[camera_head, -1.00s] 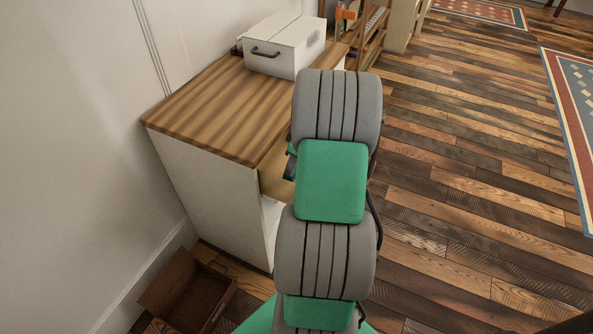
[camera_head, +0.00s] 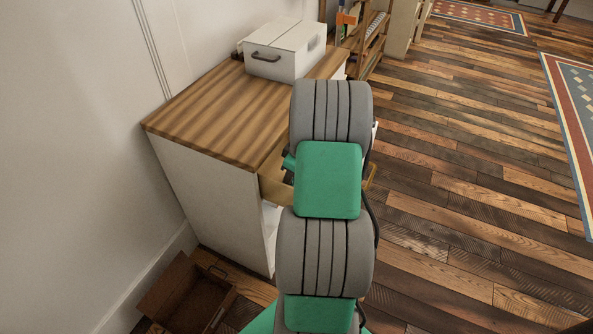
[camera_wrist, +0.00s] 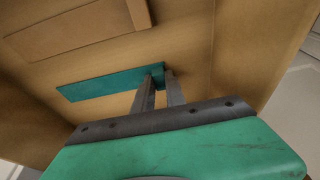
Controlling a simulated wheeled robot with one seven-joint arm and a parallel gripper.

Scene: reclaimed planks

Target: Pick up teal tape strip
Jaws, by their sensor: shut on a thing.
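The teal tape strip (camera_wrist: 105,84) is a flat, thin teal piece in the wrist view, lying across a tan wooden drawer interior. My gripper (camera_wrist: 161,76) has its two grey fingers close together on the right end of the strip, shut on it. The strip extends to the left of the fingers. I cannot tell whether it touches the drawer bottom.
The drawer (camera_wrist: 200,35) has walls around the gripper and a wooden piece (camera_wrist: 80,30) inside. A cabinet (camera_head: 215,100) with a striped wood top carries a white box (camera_head: 285,50). A brown open box (camera_head: 185,295) sits on the floor at lower left.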

